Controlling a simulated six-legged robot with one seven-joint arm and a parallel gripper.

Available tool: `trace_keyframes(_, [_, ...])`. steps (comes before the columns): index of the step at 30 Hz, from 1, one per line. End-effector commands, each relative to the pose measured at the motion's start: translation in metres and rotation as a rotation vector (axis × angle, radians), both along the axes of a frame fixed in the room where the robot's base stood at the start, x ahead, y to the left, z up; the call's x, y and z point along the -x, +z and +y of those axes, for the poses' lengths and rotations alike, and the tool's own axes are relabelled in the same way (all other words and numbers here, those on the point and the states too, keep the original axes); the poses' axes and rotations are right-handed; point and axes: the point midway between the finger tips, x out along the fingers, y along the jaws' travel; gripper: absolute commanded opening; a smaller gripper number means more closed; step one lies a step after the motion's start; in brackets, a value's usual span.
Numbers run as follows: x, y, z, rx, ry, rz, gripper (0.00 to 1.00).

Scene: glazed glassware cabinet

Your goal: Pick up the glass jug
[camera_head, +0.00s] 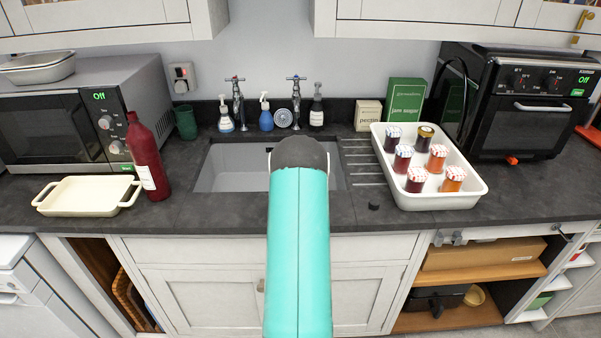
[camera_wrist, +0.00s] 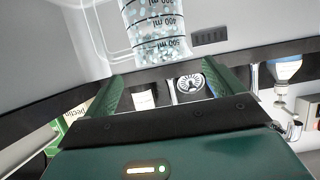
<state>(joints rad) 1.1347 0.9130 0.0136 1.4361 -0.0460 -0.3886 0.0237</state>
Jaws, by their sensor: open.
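The clear glass jug (camera_wrist: 158,30) shows at the top of the wrist view, with dark millilitre marks and a speckled look. The wrist picture appears upside down, and the jug seems to be in the sink; its far end is cut off. My gripper (camera_wrist: 162,72) is open. Its two green fingers stand apart, and the jug's near end appears in line with the gap between them. I see no contact, and the depth between them is unclear. In the head view my arm covers the middle of the sink (camera_head: 238,167), and the jug is not visible.
Behind the sink stand two taps (camera_head: 238,103), soap bottles (camera_head: 266,114) and a green box (camera_head: 405,101). A white tray of jam jars (camera_head: 472,187) is at right. A red bottle (camera_head: 146,158) and cream dish (camera_head: 87,195) are at left. Upper cabinets (camera_head: 455,22) overhang the counter.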

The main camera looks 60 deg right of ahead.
Motion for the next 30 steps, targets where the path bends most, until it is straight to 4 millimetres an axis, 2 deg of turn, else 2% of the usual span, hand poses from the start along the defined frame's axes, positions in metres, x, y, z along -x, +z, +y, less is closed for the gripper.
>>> trace_keyframes(15, [-0.025,-0.024,-0.044,-0.002,0.002,0.001,0.93])
trace_keyframes(24, [-0.027,-0.025,-0.047,-0.003,0.002,0.002,0.93])
trace_keyframes(26, [-0.027,-0.025,-0.047,-0.003,0.002,0.002,0.85])
trace_keyframes(30, [-0.027,-0.025,-0.047,-0.003,0.002,0.002,0.58])
